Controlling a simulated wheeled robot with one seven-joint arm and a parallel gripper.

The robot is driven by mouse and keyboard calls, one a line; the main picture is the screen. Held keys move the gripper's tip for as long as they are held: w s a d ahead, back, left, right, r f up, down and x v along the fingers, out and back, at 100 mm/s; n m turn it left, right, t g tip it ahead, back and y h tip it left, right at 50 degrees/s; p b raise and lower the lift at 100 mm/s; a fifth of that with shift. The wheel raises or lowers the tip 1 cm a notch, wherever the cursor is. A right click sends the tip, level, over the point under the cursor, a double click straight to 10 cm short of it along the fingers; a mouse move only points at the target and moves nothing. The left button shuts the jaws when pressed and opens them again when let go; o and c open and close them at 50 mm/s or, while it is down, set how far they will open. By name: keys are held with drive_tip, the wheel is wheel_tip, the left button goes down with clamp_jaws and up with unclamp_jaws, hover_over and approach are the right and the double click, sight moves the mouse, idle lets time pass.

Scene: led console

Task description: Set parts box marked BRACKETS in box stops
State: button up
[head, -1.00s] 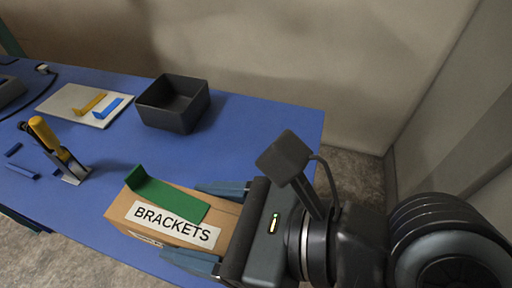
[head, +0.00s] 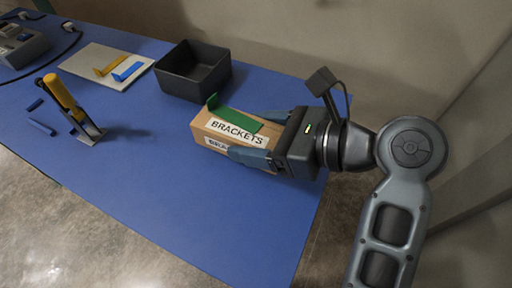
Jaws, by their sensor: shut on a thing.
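The cardboard parts box marked BRACKETS (head: 205,126) is at the right part of the blue table, in the head view. A green L-shaped bracket (head: 238,120) lies along its top, with one end standing up at the left. My gripper (head: 262,133) comes from the right, with one finger on the far side of the box and one on the near side, and it is shut on the box. I cannot tell whether the box touches the table. Small blue bars (head: 41,126) lie at the left of the table; I cannot tell whether they are the box stops.
A dark open bin (head: 194,72) stands just behind the box. A pale board (head: 105,68) with a yellow and a blue bracket lies further left. A yellow-handled clamp (head: 70,105) stands at the left. A grey console (head: 22,48) is at the far left. The table's middle front (head: 190,195) is clear.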

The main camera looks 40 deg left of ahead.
drive_tip(key=shift+f, duration=2)
drive_tip(key=o, duration=1.1)
drive_tip(key=shift+f, duration=0.15)
drive_tip(key=shift+d+r, duration=0.15)
drive_tip(key=shift+r, duration=0.05)
drive_tip(key=v, duration=1.1)
drive_tip(key=shift+w+d+r, duration=0.1)
drive_tip(key=shift+d+r, duration=0.15)
drive_tip(key=shift+d, duration=0.05)
